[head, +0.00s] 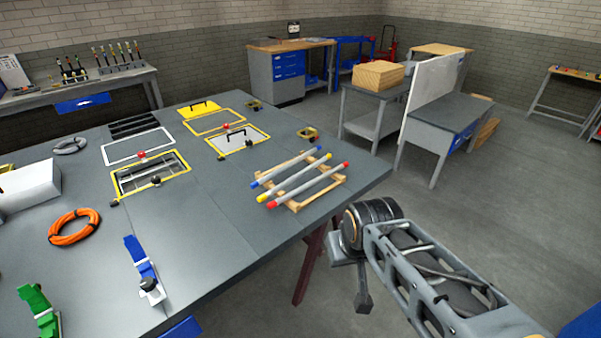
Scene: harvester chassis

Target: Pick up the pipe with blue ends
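The pipe with blue ends (287,167) is light grey and lies on a wooden rack (297,208) near the right edge of the big grey table. It is the farthest of three parallel pipes. The pipe with yellow ends (296,177) lies in the middle, and the pipe with red ends (309,185) is nearest. My gripper (363,299) hangs off the table's right edge, in front of and to the right of the rack, apart from the pipes. It is small and seen from the side, so its opening does not show.
Workbenches (455,115) stand behind to the right. The floor right of the table is open.

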